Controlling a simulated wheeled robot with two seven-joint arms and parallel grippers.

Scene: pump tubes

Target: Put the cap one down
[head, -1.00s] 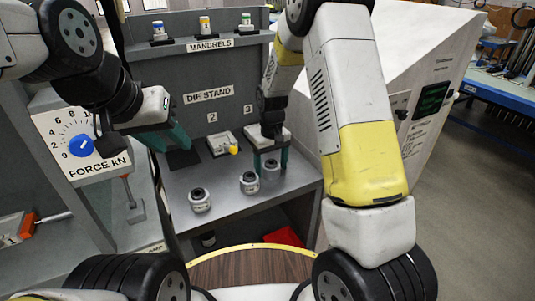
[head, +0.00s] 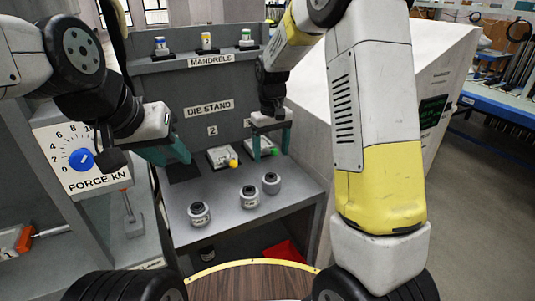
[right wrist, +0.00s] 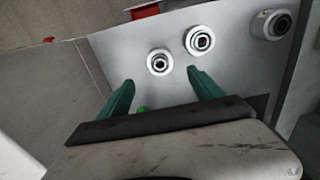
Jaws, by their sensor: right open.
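Three grey-white cylinders with dark centres stand upright on the grey shelf (head: 225,235): a left one (head: 199,213), a middle one (head: 249,196) and a right one (head: 271,183). Their small labels are too blurred to tell which is the cap one. My right gripper (head: 271,155) is open and empty, behind and above the right cylinder and apart from it. In the right wrist view the right cylinder (right wrist: 159,62) shows just beyond my open fingers (right wrist: 160,77). My left gripper (head: 176,157) hangs over the shelf's left side; its jaw gap is not clear.
The die stand's back wall (head: 185,90) carries a mandrel ledge (head: 175,64) with three small items. A block with a yellow knob (head: 233,162) sits at the back; a green knob (head: 273,152) shows between my right fingers.

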